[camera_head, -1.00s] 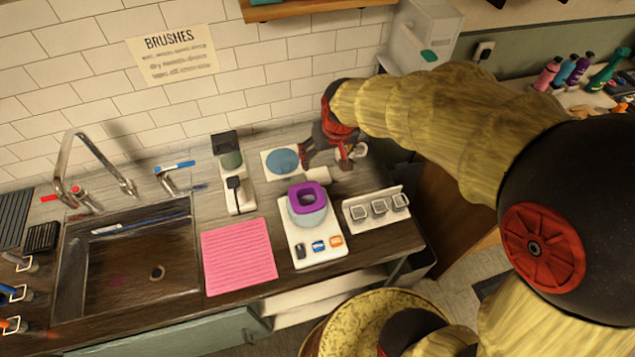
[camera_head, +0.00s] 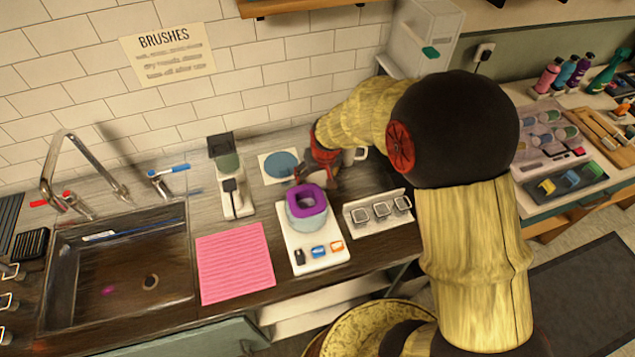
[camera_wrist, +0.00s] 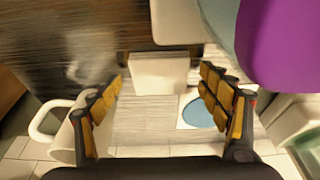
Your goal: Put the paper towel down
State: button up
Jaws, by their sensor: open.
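A small plain white piece, which looks like the paper towel (camera_wrist: 160,75), is on the counter in the wrist view, just beyond my fingertips. My gripper (camera_wrist: 162,90) is open around its near side, with a gap between each finger and the white piece. In the head view my gripper (camera_head: 316,176) is low over the counter, behind the purple-rimmed container (camera_head: 307,203). I cannot make out the white piece there; my gripper and the container may hide it.
The container stands on a white scale-like base (camera_head: 318,254). A white mug (camera_wrist: 68,135) is close to my left finger in the wrist view. A blue disc (camera_head: 281,164) lies behind. A pink mat (camera_head: 235,262), a sink (camera_head: 120,275) and a hook rack (camera_head: 378,212) are around.

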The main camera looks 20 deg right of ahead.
jog(key=shift+w+f, duration=0.1)
jog(key=shift+f, duration=0.15)
jog(key=shift+c, duration=1.2)
jog(key=c, duration=0.7)
jog(key=shift+o, duration=0.2)
